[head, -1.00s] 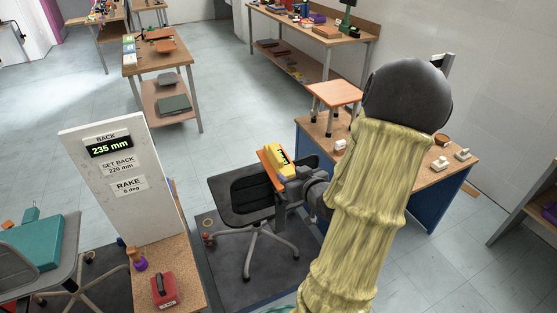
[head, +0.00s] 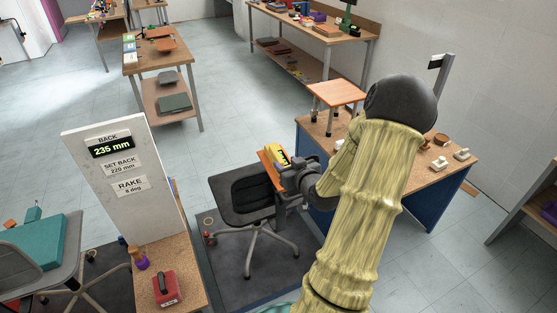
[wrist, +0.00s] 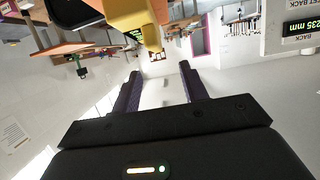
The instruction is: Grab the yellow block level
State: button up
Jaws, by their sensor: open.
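In the wrist view, the yellow block level (wrist: 136,20) is at the top, beyond the tips of my open gripper (wrist: 158,74). Nothing is between the two dark fingers. Whether a finger touches the level, I cannot tell.
The stripped office chair (head: 243,199) stands on a dark mat. A white sign panel (head: 125,215) reading 235 mm is to its left. A blue-sided workbench (head: 425,178) with a small orange-topped stool (head: 337,93) is to the right. Open floor lies behind the chair.

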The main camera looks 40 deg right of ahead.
aim_at(277, 154)
jog(key=p+x, duration=0.1)
jog(key=x, duration=0.4)
jog(key=shift+w, duration=0.1)
jog(key=shift+w+f, duration=0.1)
jog(key=shift+d+p+x, duration=0.15)
jog(key=shift+p+x, duration=0.55)
jog(key=shift+x, duration=0.6)
jog(key=shift+d+p+x, duration=0.15)
jog(key=shift+p+x, duration=0.5)
jog(key=shift+x, duration=0.7)
jog(key=shift+f, duration=0.15)
jog(key=shift+c, duration=0.2)
grip_shut()
